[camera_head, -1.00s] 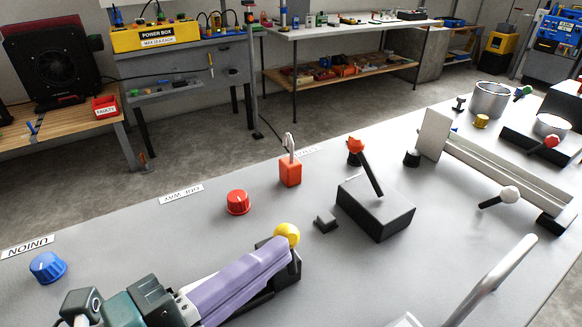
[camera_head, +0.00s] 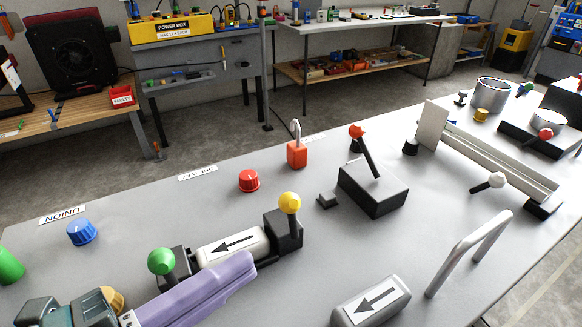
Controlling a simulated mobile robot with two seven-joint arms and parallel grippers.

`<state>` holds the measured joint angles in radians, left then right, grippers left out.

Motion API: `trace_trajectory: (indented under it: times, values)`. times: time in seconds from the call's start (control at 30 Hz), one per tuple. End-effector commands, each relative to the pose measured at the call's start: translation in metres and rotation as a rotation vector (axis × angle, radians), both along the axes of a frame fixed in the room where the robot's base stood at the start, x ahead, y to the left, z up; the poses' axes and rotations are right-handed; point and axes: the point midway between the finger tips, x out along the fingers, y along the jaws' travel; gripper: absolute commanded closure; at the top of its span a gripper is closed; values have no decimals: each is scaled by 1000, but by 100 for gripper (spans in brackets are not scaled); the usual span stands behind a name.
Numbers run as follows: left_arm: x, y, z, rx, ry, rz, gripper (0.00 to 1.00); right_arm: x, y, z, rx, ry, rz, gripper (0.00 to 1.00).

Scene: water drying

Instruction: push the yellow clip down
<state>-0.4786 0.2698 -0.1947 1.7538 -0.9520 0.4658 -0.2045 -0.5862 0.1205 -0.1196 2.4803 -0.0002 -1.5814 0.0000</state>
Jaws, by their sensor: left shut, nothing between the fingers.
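The yellow clip is a yellow ball (camera_head: 290,203) on a short dark stem. It stands about upright on a black block (camera_head: 285,236) at the right end of the union piece. A white cylinder with a black arrow (camera_head: 232,246) lies between this block and a green ball lever (camera_head: 161,262) on the left. My left gripper (camera_head: 246,266) reaches in from the lower left with its lavender fingers shut and empty. Its tips are in front of the white cylinder, left of and below the yellow ball, apart from it. The fingers hide part of the cylinder's near side. My right gripper is not in view.
A second arrow-marked cylinder (camera_head: 371,303) and a metal handle (camera_head: 468,252) are at the front right. A black box with an orange-tipped lever (camera_head: 372,190), a red knob (camera_head: 249,180) and an orange padlock (camera_head: 297,154) stand behind. The bench between the yellow ball and handle is clear.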

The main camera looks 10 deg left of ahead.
Motion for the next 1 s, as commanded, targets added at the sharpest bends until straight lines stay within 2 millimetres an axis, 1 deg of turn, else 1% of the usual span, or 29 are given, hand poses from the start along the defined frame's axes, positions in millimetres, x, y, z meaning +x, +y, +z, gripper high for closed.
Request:
trace_trajectory:
  times: [0.03,0.13,0.2,0.33,0.47,0.87,0.97,1.0]
  values:
    - [-10,7,-1,2,4,0,100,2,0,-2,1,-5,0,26]
    - [-25,18,1,1,3,-1,100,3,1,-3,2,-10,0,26]
    - [-32,24,2,0,2,-1,100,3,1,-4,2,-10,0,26]
    - [-41,31,4,-1,1,-1,100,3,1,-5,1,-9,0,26]
    - [-43,33,5,-1,-1,-1,100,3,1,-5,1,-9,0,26]
    - [-43,33,5,2,-1,1,100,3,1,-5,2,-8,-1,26]
    - [-41,33,4,42,-11,17,100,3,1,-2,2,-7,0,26]
    - [-39,33,2,81,-19,30,100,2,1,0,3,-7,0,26]
